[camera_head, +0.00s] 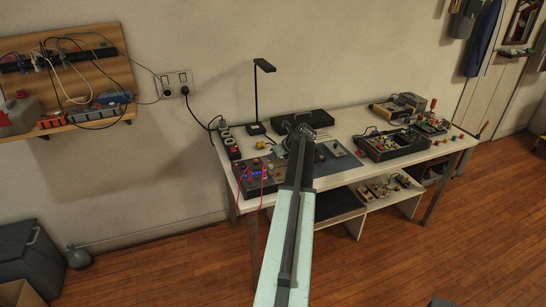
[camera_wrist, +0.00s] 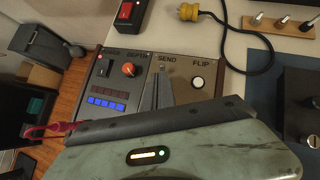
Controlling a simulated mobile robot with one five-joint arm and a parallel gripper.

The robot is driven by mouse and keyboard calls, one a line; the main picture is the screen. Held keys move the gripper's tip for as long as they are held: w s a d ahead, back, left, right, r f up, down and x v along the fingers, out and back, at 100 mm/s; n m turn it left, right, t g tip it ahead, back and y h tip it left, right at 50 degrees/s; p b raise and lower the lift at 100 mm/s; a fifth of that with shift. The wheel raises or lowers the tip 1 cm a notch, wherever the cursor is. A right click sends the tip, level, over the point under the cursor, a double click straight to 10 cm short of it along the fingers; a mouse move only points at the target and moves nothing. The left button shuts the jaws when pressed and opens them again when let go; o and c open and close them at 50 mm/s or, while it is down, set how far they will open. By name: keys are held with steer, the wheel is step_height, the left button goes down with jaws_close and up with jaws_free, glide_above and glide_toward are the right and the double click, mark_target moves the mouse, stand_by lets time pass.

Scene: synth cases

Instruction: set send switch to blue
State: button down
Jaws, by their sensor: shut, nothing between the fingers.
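A grey control panel (camera_wrist: 187,70) shows in the wrist view, with the labels DEPTH, SEND and FLIP.
The white table (camera_head: 345,127) also holds a black lamp (camera_head: 257,97), a black case (camera_head: 303,122) and an open box of electronics (camera_head: 390,144). A red switch box (camera_wrist: 129,12) and a yellow plug (camera_wrist: 188,12) with a black cable lie beyond the panel.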

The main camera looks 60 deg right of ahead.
steer(key=shift+s+d+r+p, duration=0.1)
steer(key=shift+r+p, duration=0.75)
steer(key=shift+f, duration=0.1)
steer(key=shift+r+p, duration=0.4)
steer(key=shift+r, duration=0.05)
steer(key=s+r+p, duration=0.4)
steer(key=r+p, duration=0.4)
steer(key=shift+s, duration=0.4)
steer(key=shift+w+a, duration=0.2)
steer(key=shift+w, duration=0.05)
